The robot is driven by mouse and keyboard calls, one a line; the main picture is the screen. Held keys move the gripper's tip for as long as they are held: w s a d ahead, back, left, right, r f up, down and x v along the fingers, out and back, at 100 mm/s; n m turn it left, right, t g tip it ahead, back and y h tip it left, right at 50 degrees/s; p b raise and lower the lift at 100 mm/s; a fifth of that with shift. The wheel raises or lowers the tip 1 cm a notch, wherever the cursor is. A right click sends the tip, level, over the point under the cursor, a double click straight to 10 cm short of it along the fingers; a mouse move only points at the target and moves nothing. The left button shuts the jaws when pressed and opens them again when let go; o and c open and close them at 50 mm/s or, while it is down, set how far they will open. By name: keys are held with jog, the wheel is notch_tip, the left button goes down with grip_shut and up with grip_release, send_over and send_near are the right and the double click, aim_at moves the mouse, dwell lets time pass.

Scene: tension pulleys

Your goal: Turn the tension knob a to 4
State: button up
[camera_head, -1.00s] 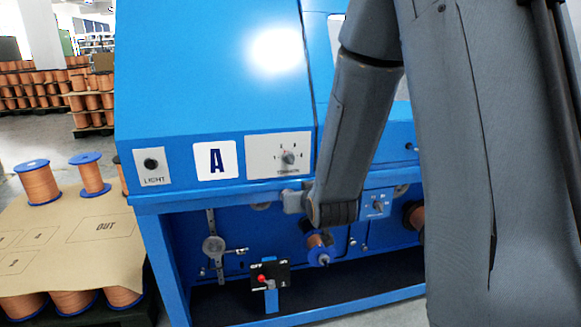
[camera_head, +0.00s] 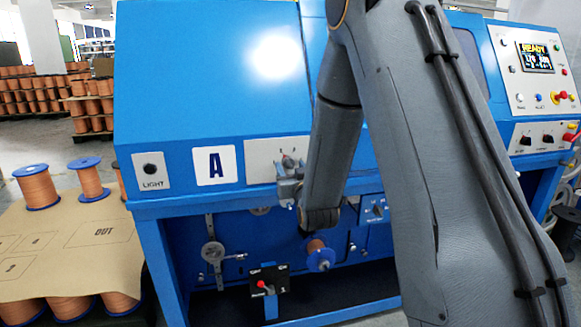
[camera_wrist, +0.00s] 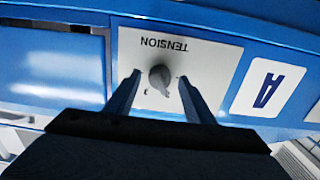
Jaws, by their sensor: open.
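The tension knob a (camera_wrist: 160,78) is a small grey knob on a white plate marked TENSION (camera_wrist: 205,62), beside the white "A" label (camera_wrist: 266,88); the wrist view shows it upside down. In the head view the plate (camera_head: 258,160) is on the blue machine's front, with the knob (camera_head: 288,162) partly hidden by my gripper. My gripper (camera_wrist: 158,80) is open and empty, one finger on each side of the knob in the wrist view. In the head view my gripper (camera_head: 290,175) is right at the plate. I cannot tell whether the fingers touch the knob, and its scale numbers are unreadable.
A LIGHT switch plate (camera_head: 152,171) sits left of the A label (camera_head: 214,166). Below are a red-levered switch box (camera_head: 268,286) and a copper spool (camera_head: 318,256). A control panel with a lit screen (camera_head: 537,57) is at the right. Spools stand on a cardboard-topped stack (camera_head: 60,245) at left.

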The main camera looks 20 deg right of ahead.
jog(key=shift+w, duration=0.45)
jog(key=shift+c, duration=0.5)
jog(key=c, duration=1)
jog(key=shift+o, duration=0.2)
